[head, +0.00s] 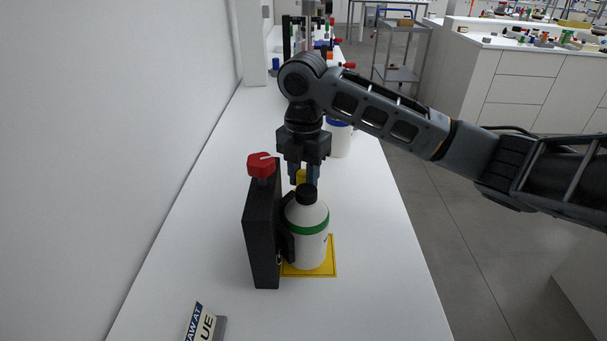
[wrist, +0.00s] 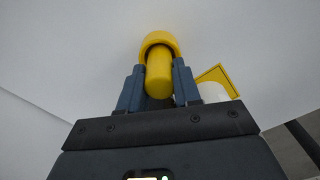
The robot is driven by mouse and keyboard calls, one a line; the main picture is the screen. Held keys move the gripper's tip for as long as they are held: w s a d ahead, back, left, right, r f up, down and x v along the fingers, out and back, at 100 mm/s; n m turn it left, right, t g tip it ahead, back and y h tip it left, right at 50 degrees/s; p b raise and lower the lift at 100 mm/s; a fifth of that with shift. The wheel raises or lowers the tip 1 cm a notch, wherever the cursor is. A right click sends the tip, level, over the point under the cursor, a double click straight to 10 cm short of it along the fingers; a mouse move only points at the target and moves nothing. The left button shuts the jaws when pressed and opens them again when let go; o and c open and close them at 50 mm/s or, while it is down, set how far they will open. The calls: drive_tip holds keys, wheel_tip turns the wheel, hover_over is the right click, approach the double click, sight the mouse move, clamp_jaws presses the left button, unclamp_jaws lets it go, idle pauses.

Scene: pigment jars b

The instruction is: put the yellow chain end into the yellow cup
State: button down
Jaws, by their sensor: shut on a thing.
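My gripper (head: 303,178) points down behind the white bottle in the head view. In the wrist view my gripper (wrist: 158,88) is shut on the yellow chain end (wrist: 158,76), a smooth rounded piece between the blue fingers. The yellow cup (wrist: 160,40) shows as a curved rim around the far end of that piece. The piece overlaps the cup's opening; I cannot tell how deep it reaches. In the head view a bit of yellow (head: 301,177) shows between the fingers, and I cannot tell which of the two it is. No other chain part is visible.
A white bottle (head: 308,240) with a black cap and green band stands on a yellow square (head: 327,268), beside a black upright block (head: 262,235) with a red knob (head: 262,165). A blue-rimmed white container (head: 341,142) stands behind. The front bench is mostly clear.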

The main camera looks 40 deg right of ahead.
sight(304, 173)
drive_tip(key=shift+f+b, duration=0.4)
drive_tip(key=shift+f, duration=0.35)
drive_tip(key=c, duration=0.7)
unclamp_jaws()
drive_tip(key=shift+r, duration=0.1)
wheel_tip(304, 173, up, 8)
drive_tip(key=shift+f, duration=0.15)
